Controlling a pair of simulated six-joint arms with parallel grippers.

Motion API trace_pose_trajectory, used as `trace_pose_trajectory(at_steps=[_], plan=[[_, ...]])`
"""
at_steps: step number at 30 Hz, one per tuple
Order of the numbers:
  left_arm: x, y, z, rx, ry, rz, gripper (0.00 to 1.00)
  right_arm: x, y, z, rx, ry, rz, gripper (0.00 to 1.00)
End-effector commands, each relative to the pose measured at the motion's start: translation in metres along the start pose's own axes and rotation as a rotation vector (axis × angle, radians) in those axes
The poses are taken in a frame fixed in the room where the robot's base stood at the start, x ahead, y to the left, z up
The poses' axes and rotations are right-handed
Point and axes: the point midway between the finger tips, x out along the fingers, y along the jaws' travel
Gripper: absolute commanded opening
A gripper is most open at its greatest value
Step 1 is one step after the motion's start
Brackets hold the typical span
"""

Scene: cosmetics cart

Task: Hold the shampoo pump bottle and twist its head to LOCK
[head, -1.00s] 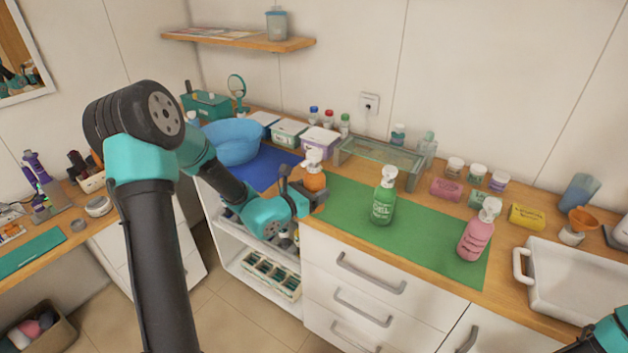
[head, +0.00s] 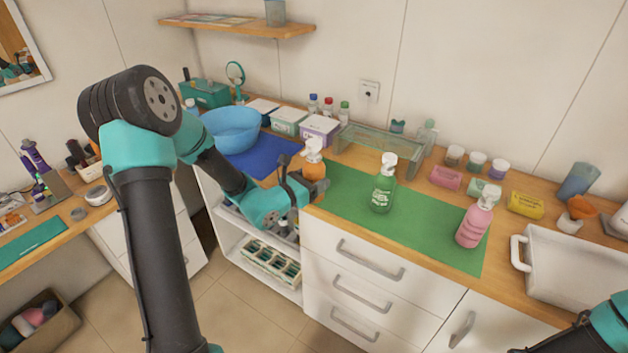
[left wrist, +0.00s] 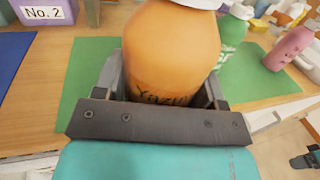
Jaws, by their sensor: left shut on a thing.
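An orange pump bottle (head: 313,171) with a white pump head (head: 312,149) stands at the front left of the green mat. My left gripper (head: 303,184) is shut around its body from the front left. A green pump bottle (head: 382,190) and a pink pump bottle (head: 475,224) stand upright on the mat. My right gripper (head: 563,338) shows only partly at the bottom right, its jaws unclear.
The green mat (head: 415,225) is clear between the bottles. A blue bowl (head: 231,130) and a blue mat (head: 263,162) lie left. Behind is a glass tray (head: 378,148). Several jars and a white basin (head: 570,270) stand right. The counter's front edge is close to my left gripper.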

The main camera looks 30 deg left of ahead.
Motion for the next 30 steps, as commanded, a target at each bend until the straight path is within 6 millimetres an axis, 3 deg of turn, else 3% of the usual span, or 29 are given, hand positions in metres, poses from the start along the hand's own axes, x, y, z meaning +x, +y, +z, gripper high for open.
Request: trace_pose_trajectory(at_steps=[30], plan=[[0.049, 0.056, -0.021, 0.000, 0.000, 0.001, 0.31, 0.000, 0.000, 0.000, 0.000, 0.000, 0.000, 0.90]])
